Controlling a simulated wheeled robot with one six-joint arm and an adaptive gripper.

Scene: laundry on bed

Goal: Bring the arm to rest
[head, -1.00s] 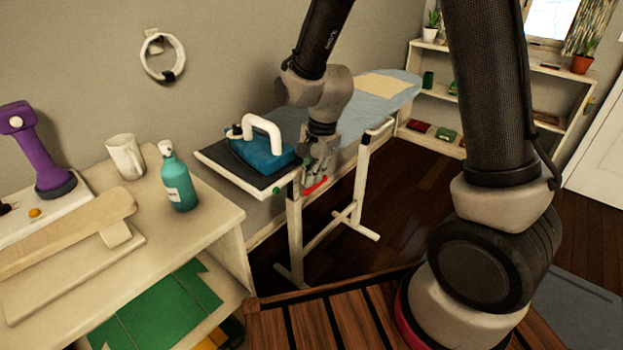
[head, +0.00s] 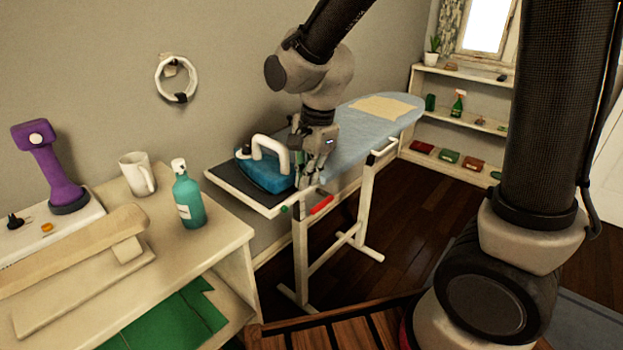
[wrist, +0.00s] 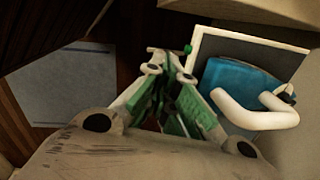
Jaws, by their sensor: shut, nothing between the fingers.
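My gripper (head: 308,186) points down beside the near end of the ironing board (head: 385,123), just right of the blue iron (head: 268,172). It is shut and holds nothing. In the wrist view my gripper's fingers (wrist: 172,62) meet near the top middle, with the iron (wrist: 240,92) to their right on its dark rest plate (wrist: 233,48). A red piece (head: 321,205) shows just below the fingers, by the board's frame.
A side table at left carries a teal bottle (head: 188,198), a white mug (head: 138,173), a purple device (head: 47,168) and a wooden sleeve board (head: 75,240). A shelf (head: 460,117) stands at the back right. Dark floor (head: 425,200) is open between.

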